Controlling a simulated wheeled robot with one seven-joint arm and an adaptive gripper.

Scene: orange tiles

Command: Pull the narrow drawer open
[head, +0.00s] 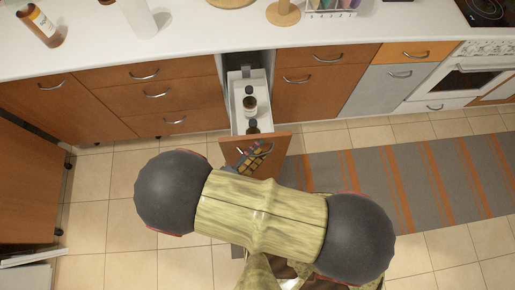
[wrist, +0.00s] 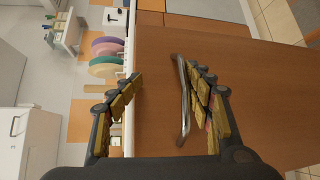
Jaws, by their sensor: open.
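The narrow drawer (head: 237,100) stands pulled out from the counter in the head view, with a white inside and dark-capped bottles in it. Its brown front (head: 272,146) faces my arm. In the wrist view the drawer front (wrist: 240,95) fills the middle and right, with a curved metal handle (wrist: 183,100) on it. My gripper (wrist: 165,73) is open. The handle shows between the two fingers, nearer the right one. The left finger overlaps the drawer front's edge. I cannot tell whether either finger touches the handle. In the head view my gripper (head: 250,157) is partly hidden behind my arm.
Wider closed drawers (head: 155,95) are to the left and a closed brown cabinet (head: 318,95) to the right. A white oven (head: 470,80) is further right. A grey and orange striped rug (head: 420,180) lies on the tiled floor. Bottles stand on the white worktop (head: 200,38).

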